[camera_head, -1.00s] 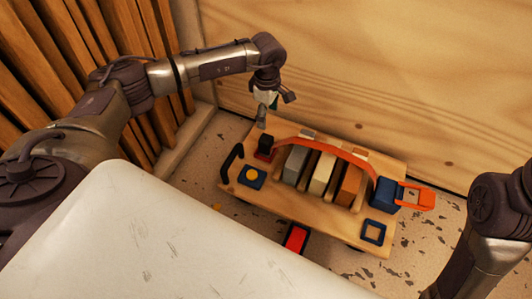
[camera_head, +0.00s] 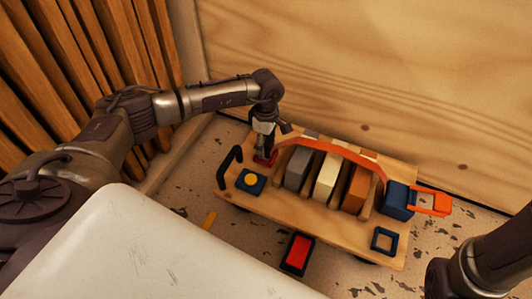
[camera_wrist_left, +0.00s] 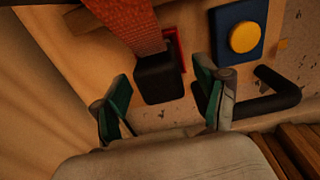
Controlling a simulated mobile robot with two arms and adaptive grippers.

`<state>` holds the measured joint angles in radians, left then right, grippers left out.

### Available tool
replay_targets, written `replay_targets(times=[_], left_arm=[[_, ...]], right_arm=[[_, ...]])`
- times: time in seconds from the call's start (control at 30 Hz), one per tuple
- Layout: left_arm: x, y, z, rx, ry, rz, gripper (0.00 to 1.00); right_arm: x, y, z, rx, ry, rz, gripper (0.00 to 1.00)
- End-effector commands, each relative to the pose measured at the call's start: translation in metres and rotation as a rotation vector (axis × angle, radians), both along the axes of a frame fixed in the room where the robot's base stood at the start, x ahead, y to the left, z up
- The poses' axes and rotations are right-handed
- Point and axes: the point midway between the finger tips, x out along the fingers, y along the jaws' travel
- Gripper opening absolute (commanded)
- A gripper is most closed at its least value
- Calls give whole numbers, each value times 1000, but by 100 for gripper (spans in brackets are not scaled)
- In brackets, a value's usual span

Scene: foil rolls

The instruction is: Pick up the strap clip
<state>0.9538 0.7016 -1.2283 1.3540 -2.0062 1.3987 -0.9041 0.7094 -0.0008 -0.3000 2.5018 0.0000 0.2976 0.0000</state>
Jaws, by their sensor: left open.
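The strap clip appears to be the black block at the left end of the orange strap (camera_head: 330,148). In the left wrist view the black clip (camera_wrist_left: 160,78) sits at the end of the strap (camera_wrist_left: 135,22), beside a red piece (camera_wrist_left: 174,47). My left gripper (camera_head: 264,150) is over that end of the wooden cart and hides most of the clip in the head view. In the left wrist view my left gripper (camera_wrist_left: 163,82) is open, its teal-padded fingers on either side of the clip with gaps visible. My right gripper is out of view; only its arm shows at the lower right.
The wooden cart (camera_head: 315,225) holds grey, cream and orange blocks under the strap. A black handle (camera_head: 228,168) and a blue block with a yellow button (camera_head: 250,181) are close to my left gripper. A plywood wall (camera_head: 400,90) stands behind.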

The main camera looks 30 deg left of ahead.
Motion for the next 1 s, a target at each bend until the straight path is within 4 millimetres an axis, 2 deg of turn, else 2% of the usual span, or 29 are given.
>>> replay_targets(times=[0.03, 0.1, 0.37, 0.47, 0.77, 0.8, 1.0], left_arm=[[0, 0, -12, 0, 1, 0, 73], [0, 0, -16, -1, 0, 0, 73], [0, 0, -15, -1, 0, 0, 73], [0, 0, -15, -1, 0, 0, 60], [0, 0, -15, -1, 1, 0, 10], [0, 0, -15, -1, 0, 0, 6], [0, 0, -14, -1, 0, 0, 6]], right_arm=[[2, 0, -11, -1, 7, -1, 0], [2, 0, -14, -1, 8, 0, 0], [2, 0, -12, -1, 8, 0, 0], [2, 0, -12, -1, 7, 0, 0], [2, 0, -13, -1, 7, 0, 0], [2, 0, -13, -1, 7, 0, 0], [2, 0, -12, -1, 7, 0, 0]])
